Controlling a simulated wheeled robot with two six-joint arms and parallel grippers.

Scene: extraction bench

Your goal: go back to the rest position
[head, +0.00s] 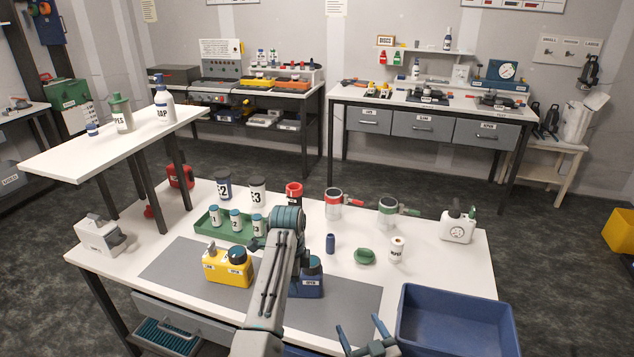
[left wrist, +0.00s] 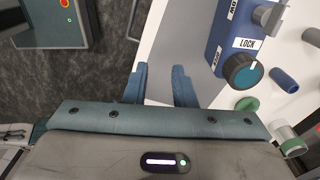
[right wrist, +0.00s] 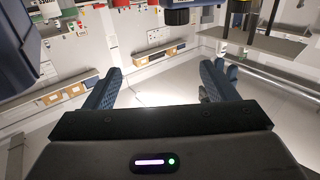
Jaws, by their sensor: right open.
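My left arm (head: 265,300) rises from the bottom of the head view and crosses in front of the bench. Its gripper is hidden there. In the left wrist view the left gripper (left wrist: 160,75) has its fingers apart with nothing between them. It is over the bench's front edge, beside the blue box (left wrist: 232,35) with a LOCK label and dark knob. My right gripper (head: 361,328) is at the bottom of the head view, left of the blue tray. In the right wrist view the right gripper (right wrist: 165,72) is wide apart and empty.
The blue tray (head: 455,343) is at the bench's front right. The yellow box (head: 230,275) and blue box (head: 308,290) stand on the grey mat (head: 170,268). A green tray (head: 208,232), several jars and a white raised shelf (head: 75,150) are farther back.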

